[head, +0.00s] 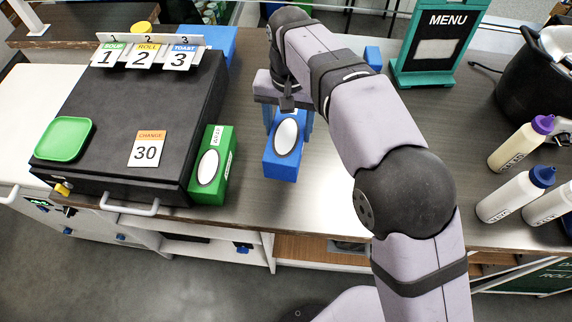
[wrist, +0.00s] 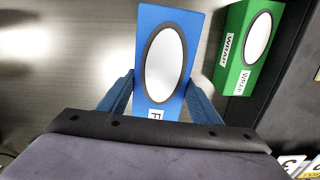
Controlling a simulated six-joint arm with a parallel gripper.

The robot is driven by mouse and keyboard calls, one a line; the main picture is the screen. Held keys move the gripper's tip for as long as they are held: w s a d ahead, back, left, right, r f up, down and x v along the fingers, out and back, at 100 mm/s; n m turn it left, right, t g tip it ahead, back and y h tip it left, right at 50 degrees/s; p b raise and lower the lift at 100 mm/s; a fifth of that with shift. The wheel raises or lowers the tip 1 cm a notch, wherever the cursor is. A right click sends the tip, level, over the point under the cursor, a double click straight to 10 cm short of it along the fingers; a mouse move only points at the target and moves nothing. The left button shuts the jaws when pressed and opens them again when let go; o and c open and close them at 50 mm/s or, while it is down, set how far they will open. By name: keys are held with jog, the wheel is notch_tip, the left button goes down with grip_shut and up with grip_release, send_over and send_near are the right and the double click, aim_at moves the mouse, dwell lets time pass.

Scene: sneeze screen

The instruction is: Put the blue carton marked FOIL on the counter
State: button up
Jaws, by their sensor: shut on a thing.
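The blue carton (head: 283,163) with a white oval is at the counter's middle, upright or nearly so, below my gripper (head: 288,115). In the wrist view the blue carton (wrist: 181,22) shows a partly hidden label beginning with F. My gripper's blue fingers (wrist: 160,100) are on both sides of it, shut on it. The counter (head: 330,200) is a dark wood-like surface. I cannot tell whether the carton's bottom touches it.
A green carton (head: 222,170) marked WRAP stands left of the blue one, beside a black case (head: 110,120). A green MENU stand (head: 435,75) is at the back. Bottles (head: 515,145) and a black pot (head: 530,85) are at the right. The counter's front edge is close to the blue carton.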

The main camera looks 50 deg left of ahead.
jog(key=s+a+n, duration=0.1)
jog(key=s+a, duration=0.2)
jog(key=s, duration=0.1)
jog(key=shift+s+d+f+p, duration=0.15)
jog(key=shift+f+p, duration=0.75)
jog(key=shift+f, duration=1.5)
jog(key=shift+w+d+f+p, duration=0.1)
jog(key=shift+f+p, duration=0.8)
jog(key=shift+f, duration=1.45)
jog(key=shift+f, duration=0.1)
jog(key=o, duration=1.4)
jog(key=shift+f, duration=0.1)
notch_tip(320, 180, up, 12)
jog(key=b, duration=0.3)
jog(key=shift+r, duration=0.2)
